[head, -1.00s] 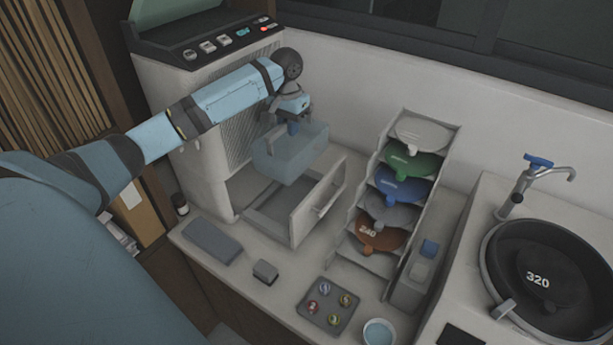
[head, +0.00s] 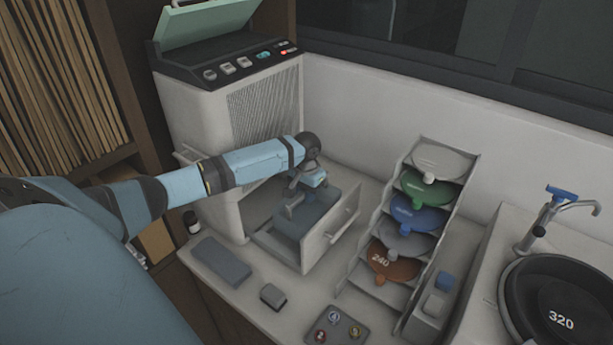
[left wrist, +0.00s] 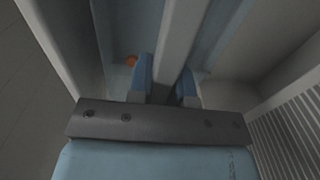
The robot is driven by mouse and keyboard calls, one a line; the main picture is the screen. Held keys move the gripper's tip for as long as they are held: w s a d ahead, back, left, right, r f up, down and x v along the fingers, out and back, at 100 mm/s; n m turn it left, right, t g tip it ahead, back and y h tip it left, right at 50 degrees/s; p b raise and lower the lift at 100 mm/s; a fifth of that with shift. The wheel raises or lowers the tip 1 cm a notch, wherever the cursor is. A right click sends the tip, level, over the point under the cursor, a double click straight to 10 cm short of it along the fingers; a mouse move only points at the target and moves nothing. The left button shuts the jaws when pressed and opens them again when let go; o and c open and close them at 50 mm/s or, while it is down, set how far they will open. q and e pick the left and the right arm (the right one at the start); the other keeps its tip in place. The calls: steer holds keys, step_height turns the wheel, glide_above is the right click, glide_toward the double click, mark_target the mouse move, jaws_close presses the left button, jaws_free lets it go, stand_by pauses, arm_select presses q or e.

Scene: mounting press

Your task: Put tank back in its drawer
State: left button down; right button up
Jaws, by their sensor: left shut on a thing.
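The tank (head: 312,214) is a grey-blue, box-shaped vessel with a bar across its top. It sits low inside the open drawer (head: 336,234) at the foot of the white press. The drawer's front hides its lower part, so I cannot tell whether it rests on the drawer floor. My left gripper (head: 294,204) is above the tank, shut on its bar. In the left wrist view, the blue fingertips (left wrist: 165,82) are on either side of the pale bar, with the bluish tank walls (left wrist: 118,30) around. My right gripper is not in view.
The white press (head: 215,120) with its raised green lid stands behind. A rack of coloured discs (head: 418,220) is right of the drawer. A grey block (head: 221,262), a small box (head: 272,296) and a tray of coloured buttons (head: 325,335) lie in front.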

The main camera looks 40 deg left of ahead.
mark_target(306, 219)
arm_select(q)
step_height(306, 219, down, 4)
steer(key=b, duration=0.3)
steer(key=shift+w+b, duration=0.1)
steer(key=shift+b, duration=0.25)
steer(key=shift+r, duration=0.1)
steer(key=c, duration=1.1)
jaws_free()
steer(key=shift+o, duration=0.2)
